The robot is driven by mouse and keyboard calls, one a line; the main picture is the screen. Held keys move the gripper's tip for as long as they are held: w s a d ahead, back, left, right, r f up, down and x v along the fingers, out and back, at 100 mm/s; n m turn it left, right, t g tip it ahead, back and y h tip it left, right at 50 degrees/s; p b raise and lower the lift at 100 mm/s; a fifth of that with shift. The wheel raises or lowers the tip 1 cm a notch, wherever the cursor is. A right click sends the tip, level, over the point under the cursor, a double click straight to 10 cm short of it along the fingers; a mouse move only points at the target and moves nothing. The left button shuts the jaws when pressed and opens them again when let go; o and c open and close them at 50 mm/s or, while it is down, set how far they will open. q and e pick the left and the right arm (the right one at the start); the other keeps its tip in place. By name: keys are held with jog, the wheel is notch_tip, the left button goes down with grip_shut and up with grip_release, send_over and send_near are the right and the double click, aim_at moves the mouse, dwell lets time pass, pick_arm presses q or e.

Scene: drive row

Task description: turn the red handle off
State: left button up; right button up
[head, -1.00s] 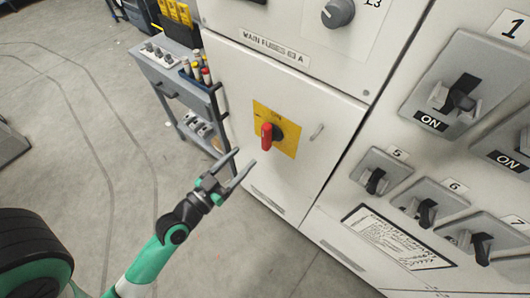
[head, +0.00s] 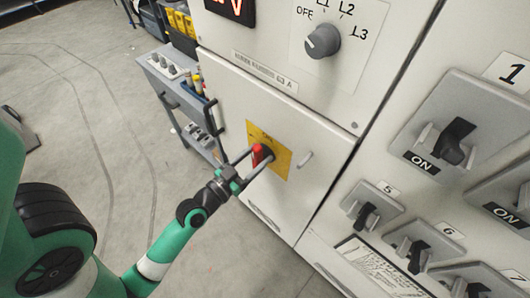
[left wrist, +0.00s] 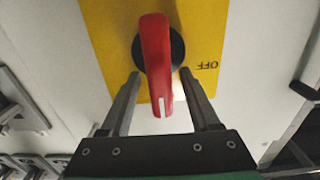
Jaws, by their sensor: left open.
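The red handle (head: 260,155) sits on a black round hub on a yellow plate (head: 282,163) on the white cabinet door. In the left wrist view the red handle (left wrist: 156,62) points along the gripper's axis, with a white mark at its near end. The word OFF stands on the yellow plate (left wrist: 208,30) to the right of the handle, upside down. My left gripper (head: 240,163) is open, its fingers on either side of the handle. In the left wrist view the left gripper (left wrist: 160,85) shows gaps between both fingers and the handle. My right gripper is not in view.
A grey rotary knob (head: 322,41) is above, and several grey switches, such as switch 1 (head: 452,140), are on the right. A tool cart (head: 180,90) stands left of the cabinet.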

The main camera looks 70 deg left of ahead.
pick_arm(q)
jog(key=shift+s, duration=0.1)
grip_shut()
dwell(1.3)
